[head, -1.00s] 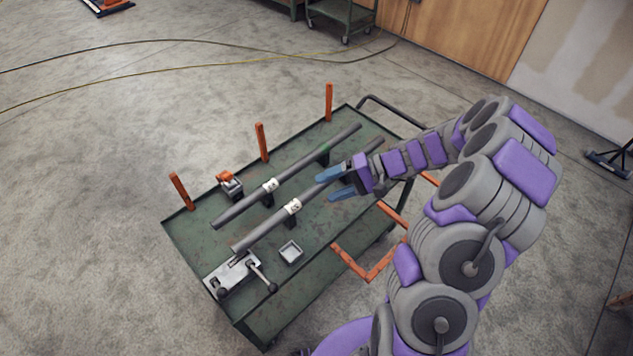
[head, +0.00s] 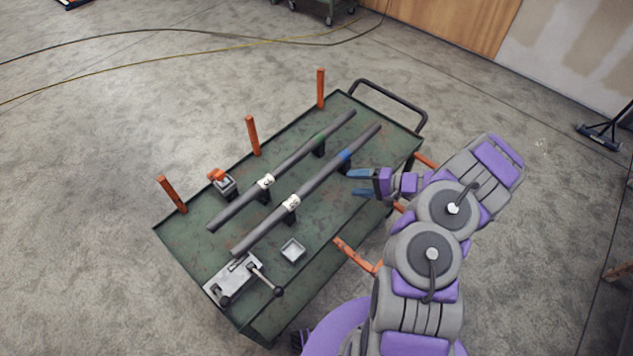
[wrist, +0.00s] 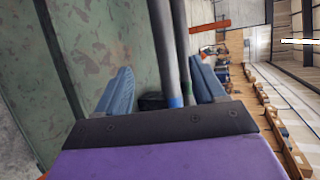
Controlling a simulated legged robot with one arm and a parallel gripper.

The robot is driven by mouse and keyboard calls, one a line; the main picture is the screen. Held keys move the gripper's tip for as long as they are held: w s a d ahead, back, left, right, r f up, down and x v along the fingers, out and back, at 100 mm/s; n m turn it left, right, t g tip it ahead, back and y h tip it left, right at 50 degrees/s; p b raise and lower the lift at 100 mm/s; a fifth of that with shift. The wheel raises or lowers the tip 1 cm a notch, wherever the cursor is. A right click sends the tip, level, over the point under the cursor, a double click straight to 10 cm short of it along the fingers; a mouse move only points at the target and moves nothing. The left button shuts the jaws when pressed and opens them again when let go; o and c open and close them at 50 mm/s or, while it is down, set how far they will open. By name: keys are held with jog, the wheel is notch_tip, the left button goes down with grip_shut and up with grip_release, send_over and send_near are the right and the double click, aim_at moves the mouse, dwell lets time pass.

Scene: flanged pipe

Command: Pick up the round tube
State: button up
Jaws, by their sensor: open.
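Two long grey tubes lie side by side on raised supports on a green cart (head: 190,240). The nearer tube (head: 318,184) has a blue band and a white label; the farther tube (head: 292,164) has a green band and a white label. Both look round; I cannot tell their sections apart for sure. My gripper (head: 352,183) is open and empty, just right of the nearer tube, near its blue band. In the wrist view the nearer tube (wrist: 166,45) and the farther tube (wrist: 182,45) show between my fingers, beyond the fingertips. No contact is visible.
Orange posts (head: 252,135) stand along the cart's far edge. A clamp (head: 235,280) with lever handles, a small square tray (head: 292,251) and a small orange-topped block (head: 222,183) sit on the cart. A dark push handle (head: 395,100) is at the right end.

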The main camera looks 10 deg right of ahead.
aim_at(322, 182)
jog(key=b+x, duration=0.1)
jog(key=x, duration=0.6)
jog(key=shift+a, duration=0.4)
jog(key=shift+b+x, duration=1.05)
jog(key=shift+x, duration=1.25)
jog(key=shift+w+a, duration=0.15)
jog(key=shift+a, duration=0.25)
jog(key=shift+c, duration=0.3)
jog(key=shift+d, duration=0.15)
grip_shut()
